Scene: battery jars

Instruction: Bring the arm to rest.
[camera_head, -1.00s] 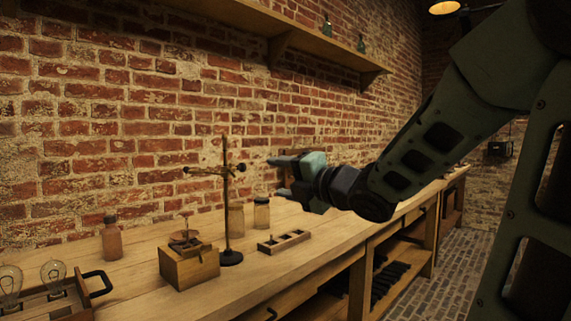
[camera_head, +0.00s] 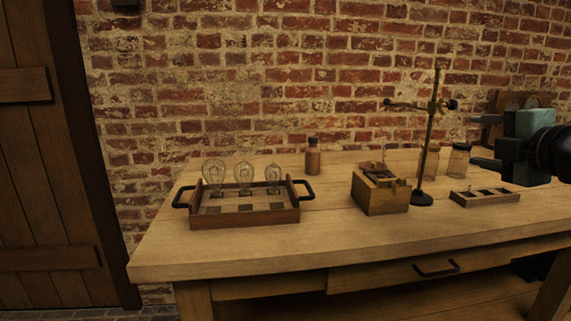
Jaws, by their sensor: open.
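My gripper (camera_head: 488,141) shows at the right edge of the head view, its fingers pointing left and apart, with nothing between them. It is in front of the wall, above the right part of the wooden bench (camera_head: 250,248). Two glass jars, a left one (camera_head: 430,164) and a right one (camera_head: 459,161), stand upright on the bench just left of my gripper in the picture. A small slotted wooden rack (camera_head: 485,197) lies below the gripper in the picture. Most of my arm is outside the view.
A stand (camera_head: 433,135) with a crossbar rises left of my gripper. A wooden box (camera_head: 381,191), a reddish bottle (camera_head: 313,157) and a handled tray (camera_head: 245,214) with several glass bulbs are further left. A wooden door (camera_head: 25,150) is at the far left. The bench front is clear.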

